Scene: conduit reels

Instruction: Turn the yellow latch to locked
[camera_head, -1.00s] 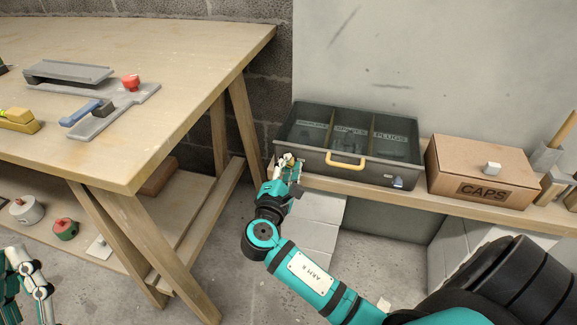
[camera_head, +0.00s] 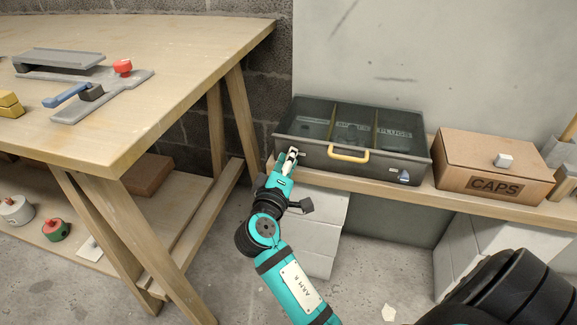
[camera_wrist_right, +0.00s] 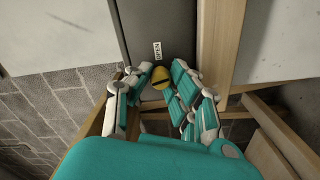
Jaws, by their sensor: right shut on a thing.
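The yellow latch (camera_wrist_right: 161,77) is a small rounded knob with a dark slot, on the dark grey face of the case. A small white label, seemingly reading OPEN, is beside it in the right wrist view. My right gripper (camera_wrist_right: 159,82) is shut on the latch, with a finger on each side. In the head view my right gripper (camera_head: 291,156) is at the left front corner of the grey case (camera_head: 310,156), and it hides the latch there. The case has a yellow front handle (camera_head: 348,154) and a blue latch (camera_head: 403,175) at its right. My left gripper is out of view.
A cardboard CAPS box (camera_head: 465,184) stands right of the case on the wooden shelf (camera_head: 425,187). A wooden workbench (camera_head: 180,75) fills the left, its legs close to my right arm. White blocks (camera_head: 320,210) are stacked under the shelf.

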